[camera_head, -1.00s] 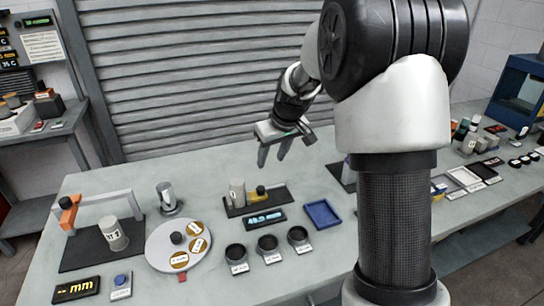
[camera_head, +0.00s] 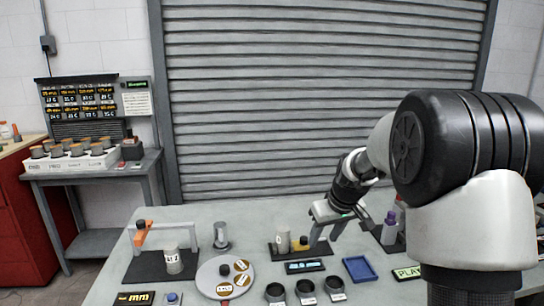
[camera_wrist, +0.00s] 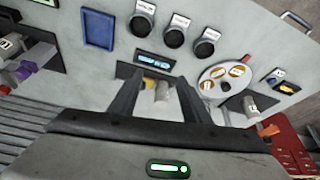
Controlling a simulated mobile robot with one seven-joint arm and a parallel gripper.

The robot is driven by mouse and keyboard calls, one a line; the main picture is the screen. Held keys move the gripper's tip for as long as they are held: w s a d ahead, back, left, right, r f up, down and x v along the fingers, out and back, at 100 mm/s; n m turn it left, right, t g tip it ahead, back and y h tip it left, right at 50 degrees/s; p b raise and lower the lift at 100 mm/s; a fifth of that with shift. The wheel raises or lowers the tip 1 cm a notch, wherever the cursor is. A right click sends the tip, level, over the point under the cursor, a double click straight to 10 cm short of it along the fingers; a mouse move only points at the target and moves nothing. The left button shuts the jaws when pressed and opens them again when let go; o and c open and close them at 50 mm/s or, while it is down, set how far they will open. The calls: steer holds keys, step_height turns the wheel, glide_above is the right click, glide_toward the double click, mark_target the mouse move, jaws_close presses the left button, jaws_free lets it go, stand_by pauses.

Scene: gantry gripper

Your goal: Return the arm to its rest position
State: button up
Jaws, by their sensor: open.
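My gripper (camera_head: 328,234) hangs from my bent arm above the back of the grey table (camera_head: 200,275), fingers pointing down. In the wrist view its two dark fingers (camera_wrist: 158,88) are spread apart, with nothing held between them. Beyond the gap stand a pale cylinder (camera_wrist: 162,91) and a yellow piece (camera_wrist: 150,83), both apart from the fingers as far as I can tell. The cylinder also shows in the head view (camera_head: 283,239), on a dark pad just left of my gripper.
A display (camera_head: 305,266), a blue tray (camera_head: 360,269), several round black cups (camera_head: 305,288) and a round turntable (camera_head: 213,283) lie in front. A clamp-like fixture (camera_head: 140,233) stands left, bottles (camera_head: 390,228) right. A grey shutter (camera_head: 310,100) rises behind.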

steer(key=s+a+r+m+t+p, duration=0.15)
steer(key=s+r+p, duration=0.65)
steer(key=s+r, duration=1.4)
steer(key=s+d+m+h+p, duration=0.1)
steer(key=s+m+p, duration=0.1)
steer(key=s, duration=0.9)
steer(key=shift+s+r, duration=0.1)
